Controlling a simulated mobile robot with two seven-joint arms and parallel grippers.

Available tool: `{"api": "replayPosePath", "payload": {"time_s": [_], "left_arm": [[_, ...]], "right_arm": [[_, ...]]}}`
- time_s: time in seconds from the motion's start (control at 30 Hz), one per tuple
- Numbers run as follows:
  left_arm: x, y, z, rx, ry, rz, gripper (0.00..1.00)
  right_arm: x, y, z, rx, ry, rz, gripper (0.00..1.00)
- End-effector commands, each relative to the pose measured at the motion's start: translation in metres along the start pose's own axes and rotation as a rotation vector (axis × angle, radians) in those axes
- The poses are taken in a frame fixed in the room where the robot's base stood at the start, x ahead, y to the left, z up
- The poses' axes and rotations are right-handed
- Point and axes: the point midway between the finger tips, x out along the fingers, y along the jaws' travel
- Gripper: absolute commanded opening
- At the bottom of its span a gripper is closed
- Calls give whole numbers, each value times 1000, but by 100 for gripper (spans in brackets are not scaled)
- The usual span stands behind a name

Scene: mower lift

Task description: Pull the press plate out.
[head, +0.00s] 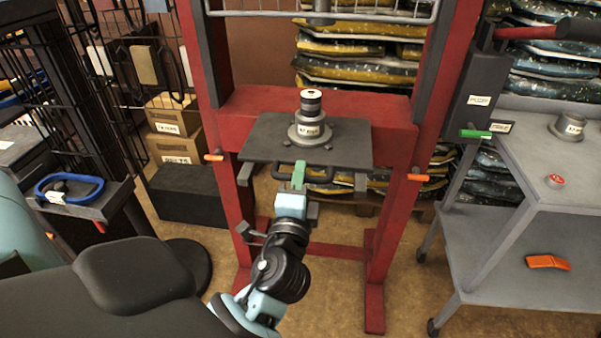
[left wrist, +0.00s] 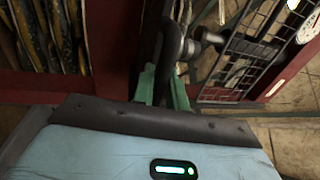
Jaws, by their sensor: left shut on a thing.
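The dark grey press plate (head: 262,143) sits level in the red press frame (head: 245,110), with its front edge out toward me. A dark bar handle (head: 321,176) runs along its front. My left gripper (head: 298,177), with green fingers, is shut on this handle, left of the handle's middle. In the left wrist view the green fingers (left wrist: 163,88) stand on either side of the dark handle (left wrist: 171,45). A grey flanged part with a label (head: 311,130) and a dark ribbed cylinder (head: 311,103) stands on the plate. My right gripper is not in view.
Orange pins (head: 417,177) stick out on both uprights beside the plate. A grey cart (head: 520,175) stands at right, holding a small red-topped item and an orange piece. Stacked bags lie behind.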

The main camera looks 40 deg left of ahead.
Motion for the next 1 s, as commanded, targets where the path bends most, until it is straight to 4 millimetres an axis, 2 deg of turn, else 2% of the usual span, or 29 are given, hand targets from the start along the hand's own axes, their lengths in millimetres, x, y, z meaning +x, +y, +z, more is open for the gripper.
{"api": "replayPosePath", "payload": {"time_s": [0.27, 0.3, 0.4, 1.0], "left_arm": [[0, 1, 0, 0, 1, 2, 0], [0, 1, 0, 0, 1, 2, 20], [0, 1, 0, 0, 1, 1, 33], [2, 2, 1, 0, 3, 0, 33]], "right_arm": [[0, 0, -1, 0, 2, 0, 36], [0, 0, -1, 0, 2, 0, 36], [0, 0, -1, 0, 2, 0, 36], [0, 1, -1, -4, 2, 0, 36]]}}
